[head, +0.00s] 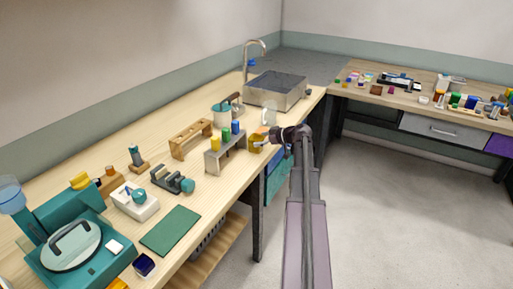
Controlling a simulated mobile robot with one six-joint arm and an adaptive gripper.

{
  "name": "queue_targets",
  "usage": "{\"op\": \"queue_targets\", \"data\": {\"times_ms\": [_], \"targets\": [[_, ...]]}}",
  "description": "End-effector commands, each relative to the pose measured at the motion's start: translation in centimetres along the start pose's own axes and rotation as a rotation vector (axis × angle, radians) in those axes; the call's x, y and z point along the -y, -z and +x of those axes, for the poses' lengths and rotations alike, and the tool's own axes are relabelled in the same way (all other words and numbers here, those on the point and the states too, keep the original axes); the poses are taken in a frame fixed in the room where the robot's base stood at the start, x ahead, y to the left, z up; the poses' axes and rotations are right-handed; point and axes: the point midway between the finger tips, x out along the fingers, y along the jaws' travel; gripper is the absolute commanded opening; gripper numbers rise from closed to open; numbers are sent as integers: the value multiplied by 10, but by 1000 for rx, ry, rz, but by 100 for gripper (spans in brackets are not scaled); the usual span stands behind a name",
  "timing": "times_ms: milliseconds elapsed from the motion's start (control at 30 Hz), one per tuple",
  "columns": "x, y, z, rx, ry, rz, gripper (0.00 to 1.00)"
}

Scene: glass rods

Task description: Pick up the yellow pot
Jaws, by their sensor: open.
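The yellow pot (256,144) is small and stands near the front edge of the long wooden bench, just right of a grey rack. My gripper (270,140) reaches in from the right and is open. Its fingertips are right beside the pot's right side in the picture. They are too small to tell whether they touch the pot. Part of the pot's right side is hard to make out behind the gripper.
The grey rack (213,161) with yellow, green and blue pieces stands close on the left. A clear glass vessel (269,114) and a metal sink (276,90) are behind. A wooden rack (190,135) and a green mat (170,231) lie farther left.

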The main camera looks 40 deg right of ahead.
Motion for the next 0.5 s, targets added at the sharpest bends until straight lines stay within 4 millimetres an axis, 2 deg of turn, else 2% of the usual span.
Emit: {"op": "queue_targets", "data": {"times_ms": [133, 500], "targets": [[0, -1, 10, 0, -1, 0, 100], [0, 0, 11, 0, -1, 0, 100]]}}
